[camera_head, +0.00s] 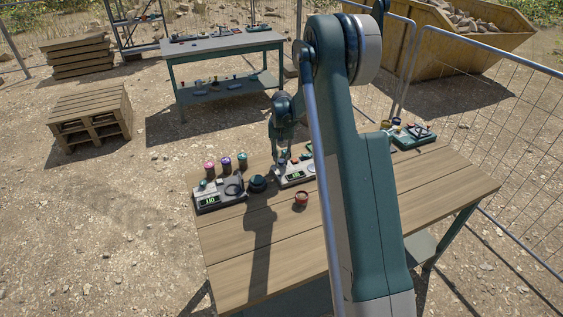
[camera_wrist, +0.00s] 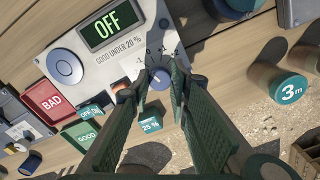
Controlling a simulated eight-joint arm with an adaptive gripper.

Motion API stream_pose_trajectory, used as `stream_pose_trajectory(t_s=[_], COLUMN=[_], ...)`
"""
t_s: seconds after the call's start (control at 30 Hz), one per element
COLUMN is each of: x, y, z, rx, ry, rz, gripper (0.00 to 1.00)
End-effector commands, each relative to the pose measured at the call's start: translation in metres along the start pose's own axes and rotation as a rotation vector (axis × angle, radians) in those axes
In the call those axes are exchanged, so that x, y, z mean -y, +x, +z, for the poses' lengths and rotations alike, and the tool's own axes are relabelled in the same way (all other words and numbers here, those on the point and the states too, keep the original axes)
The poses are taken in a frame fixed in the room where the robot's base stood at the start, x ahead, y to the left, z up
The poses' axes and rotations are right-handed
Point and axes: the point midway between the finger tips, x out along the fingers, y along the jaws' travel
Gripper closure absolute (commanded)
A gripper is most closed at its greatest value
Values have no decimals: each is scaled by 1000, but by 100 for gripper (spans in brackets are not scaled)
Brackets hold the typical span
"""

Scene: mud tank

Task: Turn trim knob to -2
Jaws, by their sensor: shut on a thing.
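The trim knob (camera_wrist: 160,77) is a small blue-grey dial on a light grey instrument, with a small printed number scale around it in the wrist view. My gripper (camera_wrist: 156,86) has its two green fingers on either side of the knob and is shut on it. The fingers hide part of the knob and scale, and I cannot tell which number it points at. The instrument (camera_wrist: 108,72) has a display (camera_wrist: 108,25) reading OFF and the print "GOOD UNDER 20 %". In the head view my gripper (camera_head: 284,158) is over the instrument (camera_head: 293,178), partly hidden by my arm.
A large blue round control (camera_wrist: 64,66) is on the same instrument. A cylinder marked 3m (camera_wrist: 290,90) stands right. Another meter (camera_head: 222,196) and a red cup (camera_head: 301,198) share the wooden table (camera_head: 285,245).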

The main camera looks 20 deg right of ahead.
Motion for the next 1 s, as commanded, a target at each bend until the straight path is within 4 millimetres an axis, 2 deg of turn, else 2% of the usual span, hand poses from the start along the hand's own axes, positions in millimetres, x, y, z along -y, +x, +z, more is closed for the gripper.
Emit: stream_pose_trajectory(t_s=[0.6, 1.0], x=[0, 0], y=[1, 0], z=[0, 0], rx=[-1, 0], ry=[-546, -694], rz=[0, 0], gripper=[93, 93])
